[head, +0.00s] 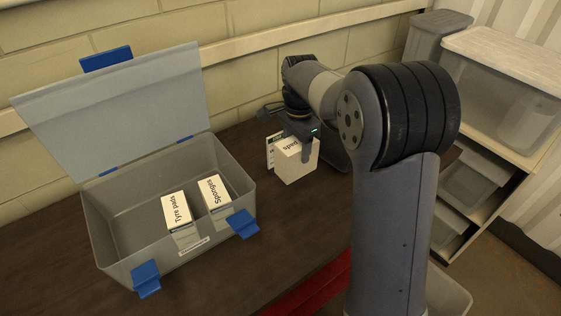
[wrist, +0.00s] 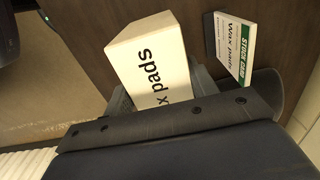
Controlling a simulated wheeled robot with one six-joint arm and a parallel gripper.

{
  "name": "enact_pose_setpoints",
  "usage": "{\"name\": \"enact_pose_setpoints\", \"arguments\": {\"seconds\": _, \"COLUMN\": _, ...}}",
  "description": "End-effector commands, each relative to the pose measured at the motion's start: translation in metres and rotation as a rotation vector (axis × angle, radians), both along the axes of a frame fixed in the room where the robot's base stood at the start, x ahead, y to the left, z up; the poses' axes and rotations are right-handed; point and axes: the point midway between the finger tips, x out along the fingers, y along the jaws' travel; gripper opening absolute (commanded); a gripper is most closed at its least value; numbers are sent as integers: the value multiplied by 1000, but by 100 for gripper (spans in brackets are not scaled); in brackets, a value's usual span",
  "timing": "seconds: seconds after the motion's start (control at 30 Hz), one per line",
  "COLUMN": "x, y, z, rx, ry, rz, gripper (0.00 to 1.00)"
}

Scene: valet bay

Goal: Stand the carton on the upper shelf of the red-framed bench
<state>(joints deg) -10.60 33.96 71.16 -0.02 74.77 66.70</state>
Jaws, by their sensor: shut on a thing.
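My gripper (head: 301,141) is shut on a white carton (head: 296,166) over the dark wooden top (head: 268,218) of the bench. In the wrist view the carton (wrist: 148,55) shows the letters "x pads" between the grey fingers. A small card (head: 270,151) with a green band stands to its left in the head view; in the wrist view the card (wrist: 233,45) reads "STOCK CARD" and "Wax pads". I cannot tell whether the carton touches the bench top. A red frame bar (head: 308,287) shows at the bench's front, partly behind my arm.
An open grey box (head: 105,240) with blue latches and a raised lid (head: 115,115) stands on the left. Cartons marked "Tyre pads" (head: 177,213) and "Sponges" (head: 214,192) are inside. A rack (head: 500,190) with bins is on the right. A brick wall (head: 245,60) closes the back.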

Motion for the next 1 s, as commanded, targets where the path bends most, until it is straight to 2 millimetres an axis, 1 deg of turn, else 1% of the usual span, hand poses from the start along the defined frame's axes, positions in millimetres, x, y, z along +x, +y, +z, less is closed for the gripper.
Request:
{"name": "enact_pose_setpoints", "arguments": {"seconds": 0.2, "x": -1, "y": 0, "z": -39, "rx": -1, "ry": 7, "rz": 0, "gripper": 25}}
{"name": "enact_pose_setpoints", "arguments": {"seconds": 0.3, "x": -1, "y": 0, "z": -52, "rx": -1, "ry": 4, "rz": 0, "gripper": 25}}
{"name": "enact_pose_setpoints", "arguments": {"seconds": 0.43, "x": -1, "y": 0, "z": -64, "rx": -1, "ry": 4, "rz": 0, "gripper": 25}}
{"name": "enact_pose_setpoints", "arguments": {"seconds": 0.6, "x": -1, "y": 0, "z": -88, "rx": -1, "ry": 5, "rz": 0, "gripper": 25}}
{"name": "enact_pose_setpoints", "arguments": {"seconds": 0.7, "x": -1, "y": 0, "z": -95, "rx": 0, "ry": 2, "rz": 0, "gripper": 25}}
{"name": "enact_pose_setpoints", "arguments": {"seconds": 1.0, "x": 0, "y": 0, "z": -98, "rx": -1, "ry": 1, "rz": 0, "gripper": 25}}
